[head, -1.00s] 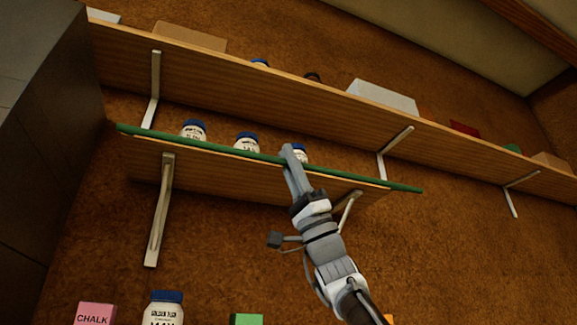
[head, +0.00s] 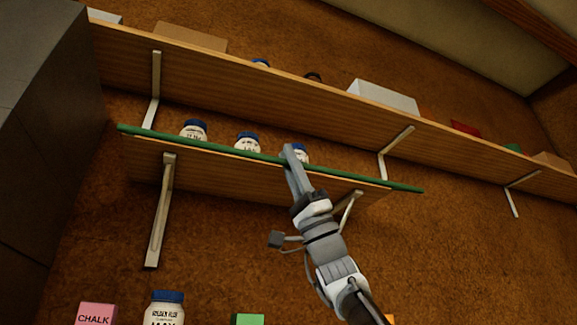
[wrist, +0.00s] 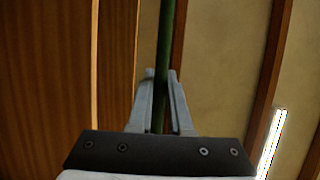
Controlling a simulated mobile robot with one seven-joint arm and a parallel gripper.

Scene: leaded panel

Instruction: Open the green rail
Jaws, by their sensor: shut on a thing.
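The green rail (head: 230,151) is a long thin bar along the front edge of the lower shelf, in front of the jars. Its ends reach a little past the shelf board on both sides. My gripper (head: 291,157) is at the rail, right of its middle, in the head view. In the wrist view the rail (wrist: 166,45) runs upright between the two fingers of my gripper (wrist: 160,85), which are shut on it. The fingers hide a short piece of the rail in the head view.
Jars with blue lids (head: 247,142) stand on the lower shelf (head: 230,175) behind the rail. The upper shelf (head: 270,90) with boxes is above. White brackets (head: 162,210) hang below. A pink chalk box (head: 96,314) and a large jar (head: 164,310) are at the bottom.

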